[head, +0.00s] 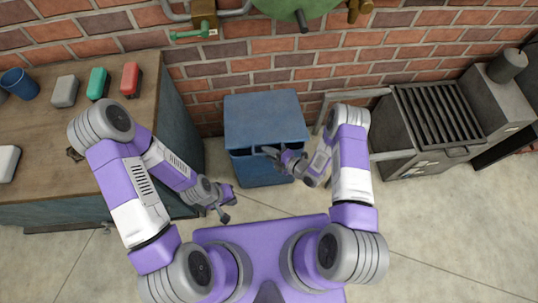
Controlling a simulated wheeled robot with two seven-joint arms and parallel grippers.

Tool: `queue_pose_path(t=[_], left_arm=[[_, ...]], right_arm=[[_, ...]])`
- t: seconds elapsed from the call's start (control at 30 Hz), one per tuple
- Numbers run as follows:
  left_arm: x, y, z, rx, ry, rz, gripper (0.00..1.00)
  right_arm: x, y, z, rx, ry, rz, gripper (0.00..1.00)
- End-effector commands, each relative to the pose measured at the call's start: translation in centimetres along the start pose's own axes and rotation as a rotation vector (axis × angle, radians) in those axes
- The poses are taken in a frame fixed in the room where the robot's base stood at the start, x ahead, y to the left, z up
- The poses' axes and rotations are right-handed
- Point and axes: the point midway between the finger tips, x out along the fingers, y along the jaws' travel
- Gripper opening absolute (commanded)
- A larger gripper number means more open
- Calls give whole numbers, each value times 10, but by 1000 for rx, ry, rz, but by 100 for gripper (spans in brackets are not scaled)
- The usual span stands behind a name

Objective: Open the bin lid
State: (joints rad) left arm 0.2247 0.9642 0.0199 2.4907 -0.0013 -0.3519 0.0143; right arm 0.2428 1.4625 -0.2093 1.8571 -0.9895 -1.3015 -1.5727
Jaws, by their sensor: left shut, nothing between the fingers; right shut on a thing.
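The blue bin (262,174) stands on the floor against the brick wall, in the middle of the head view. Its flat blue lid (264,115) covers the top, with a darker band below its front edge; I cannot tell whether it is raised. My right gripper (272,153) is at the lid's front edge, shut on it; the fingertips are small and the exact hold is hard to see. My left gripper (228,204) is shut and empty, lower left of the bin and apart from it, above the floor.
A wooden-topped workbench (50,130) stands left of the bin, with a blue mug (19,84) and small green (98,83) and red (131,80) items. A grey grill (440,118) stands at the right. Bare floor (440,225) lies in front.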

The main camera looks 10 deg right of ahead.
Motion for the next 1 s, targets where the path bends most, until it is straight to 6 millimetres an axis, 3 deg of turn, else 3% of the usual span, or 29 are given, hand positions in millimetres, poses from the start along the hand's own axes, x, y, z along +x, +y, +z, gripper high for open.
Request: queue_pose_path(t=[0.03,0.2,0.5,0.7,1.0], left_arm=[[-15,6,1,0,0,0,0],[-36,13,2,0,0,0,0],[-57,21,2,0,0,0,0],[-61,23,3,0,0,0,0],[-63,24,3,0,0,0,0]], right_arm=[[-4,20,-3,17,0,-19,0],[-6,55,-6,88,0,-89,0],[-5,110,-3,194,-2,-195,0],[-1,134,-1,192,0,-193,0],[1,145,2,192,0,-191,0]])
